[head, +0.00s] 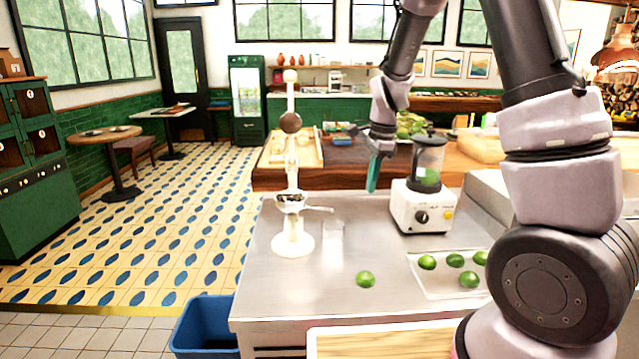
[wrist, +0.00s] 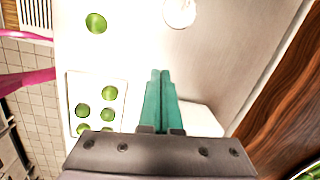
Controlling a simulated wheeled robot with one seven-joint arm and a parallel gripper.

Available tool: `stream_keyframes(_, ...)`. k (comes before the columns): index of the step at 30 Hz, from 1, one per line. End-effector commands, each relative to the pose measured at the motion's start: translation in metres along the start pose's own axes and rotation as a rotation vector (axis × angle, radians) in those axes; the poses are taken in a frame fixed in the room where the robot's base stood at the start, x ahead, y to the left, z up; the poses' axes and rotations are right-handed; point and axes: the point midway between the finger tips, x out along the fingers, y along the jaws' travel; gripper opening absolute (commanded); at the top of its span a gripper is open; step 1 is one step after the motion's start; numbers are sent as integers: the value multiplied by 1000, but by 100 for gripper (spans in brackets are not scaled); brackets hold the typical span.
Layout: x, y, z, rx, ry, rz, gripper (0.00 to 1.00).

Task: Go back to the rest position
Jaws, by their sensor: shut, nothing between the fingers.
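My gripper (head: 372,180) hangs in the air over the steel counter (head: 300,325), pointing down, left of the white blender (head: 421,207). Its teal fingers are pressed together with nothing between them, and the wrist view shows them shut too (wrist: 160,85). Nothing touches the fingertips. My arm reaches in from the right of the head view and covers part of the counter there.
A white lever press (head: 293,243) stands at the counter's left, beside a clear glass (head: 333,233). A loose lime (head: 365,279) lies in front. A tray (head: 428,288) holds several limes. A wooden counter (head: 340,178) runs behind. A blue bin (head: 197,325) stands on the floor.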

Motion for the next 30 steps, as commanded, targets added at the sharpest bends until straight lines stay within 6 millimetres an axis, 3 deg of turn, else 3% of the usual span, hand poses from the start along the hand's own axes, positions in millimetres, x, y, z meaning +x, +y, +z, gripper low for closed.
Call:
stream_keyframes(1, -26, 6, -2, -48, -28, -39, 0)
stream_keyframes(6, -94, 36, -8, -245, -70, -150, 0)
stream_keyframes(15, -189, 109, -14, -613, 4, -359, 0)
stream_keyframes(19, -216, 146, -15, -770, 92, -430, 0)
stream_keyframes(24, -235, 185, -15, -936, 221, -479, 0)
stream_keyframes(30, -241, 206, -14, -1030, 305, -489, 0)
